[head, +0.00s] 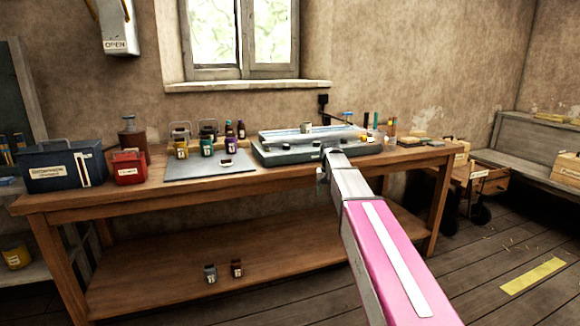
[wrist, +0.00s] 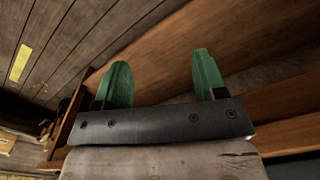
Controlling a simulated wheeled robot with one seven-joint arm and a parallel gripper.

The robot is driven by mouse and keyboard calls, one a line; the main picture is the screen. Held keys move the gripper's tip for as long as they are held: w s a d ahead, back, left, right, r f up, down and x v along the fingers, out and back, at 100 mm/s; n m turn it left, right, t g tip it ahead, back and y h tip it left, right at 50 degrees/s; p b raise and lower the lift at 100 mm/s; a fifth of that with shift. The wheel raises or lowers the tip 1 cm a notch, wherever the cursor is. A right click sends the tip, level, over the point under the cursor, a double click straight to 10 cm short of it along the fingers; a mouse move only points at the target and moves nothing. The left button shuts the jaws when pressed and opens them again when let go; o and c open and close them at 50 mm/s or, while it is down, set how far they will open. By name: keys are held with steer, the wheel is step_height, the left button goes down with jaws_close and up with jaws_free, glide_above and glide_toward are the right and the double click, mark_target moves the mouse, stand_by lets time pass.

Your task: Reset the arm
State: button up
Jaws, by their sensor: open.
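My gripper shows in the wrist view (wrist: 162,80) with two green fingers spread apart and nothing between them. Brown wood lies behind the fingers, apparently part of the workbench. In the head view my pink and grey arm reaches forward toward the wooden workbench (head: 120,192). The arm's far end is in front of the grey press-like machine (head: 262,153) on the bench. The gripper fingers cannot be made out in the head view.
A blue toolbox (head: 62,165), a red box (head: 129,167) and a grey mat (head: 200,172) with small jars sit on the bench's left half. Two jars stand on its lower shelf (head: 150,283). A wooden crate cart (head: 480,182) stands right. Floor at right is mostly open.

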steer(key=s+d+f, duration=0.1)
steer(key=s+f, duration=1)
steer(key=s, duration=0.3)
steer(key=s+d+f+n, duration=0.1)
steer(key=s+d+f, duration=0.1)
steer(key=s+f, duration=0.9)
steer(key=s, duration=0.4)
steer(key=shift+s+f, duration=0.3)
steer(key=shift+f, duration=0.1)
